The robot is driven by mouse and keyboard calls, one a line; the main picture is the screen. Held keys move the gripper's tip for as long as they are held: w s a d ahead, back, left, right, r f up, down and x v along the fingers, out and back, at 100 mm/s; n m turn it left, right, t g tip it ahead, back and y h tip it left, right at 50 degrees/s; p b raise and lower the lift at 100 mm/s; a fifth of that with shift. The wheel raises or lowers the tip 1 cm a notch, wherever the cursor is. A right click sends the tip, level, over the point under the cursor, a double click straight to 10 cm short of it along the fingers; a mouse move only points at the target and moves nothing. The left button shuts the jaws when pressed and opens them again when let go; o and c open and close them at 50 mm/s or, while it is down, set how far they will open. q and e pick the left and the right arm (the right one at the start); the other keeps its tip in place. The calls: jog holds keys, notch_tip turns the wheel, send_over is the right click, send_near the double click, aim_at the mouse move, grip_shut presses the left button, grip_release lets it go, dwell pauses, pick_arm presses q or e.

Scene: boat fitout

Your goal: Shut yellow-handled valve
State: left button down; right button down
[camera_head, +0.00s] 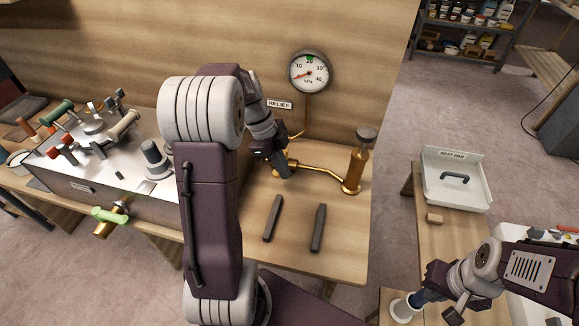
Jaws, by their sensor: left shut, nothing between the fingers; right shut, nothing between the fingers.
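I cannot clearly make out a yellow valve handle. A brass fitting (291,165) with a gold pipe sits on the bench below the RELIEF label (279,104), partly hidden by my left gripper (284,174). That gripper is shut, pointing down right at the fitting; whether it touches cannot be told. Another valve, with a pale yellow-green handle (109,215) on a brass body (106,230), sticks out of the front of the grey box at left. My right gripper (416,299) is shut at the lower right, beside a white cup (402,309).
A round gauge (309,72) is on the wooden back panel. A brass cylinder (355,168) ends the pipe. Two dark bars (318,228) lie on the bench. The metal box (130,175) carries several coloured levers. A white tray (456,190) stands on the right bench.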

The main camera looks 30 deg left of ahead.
pick_arm(q)
jog(key=shift+s+a, duration=0.2)
jog(key=shift+a, duration=0.15)
pick_arm(e)
jog(key=shift+r, duration=0.15)
dwell(0.4)
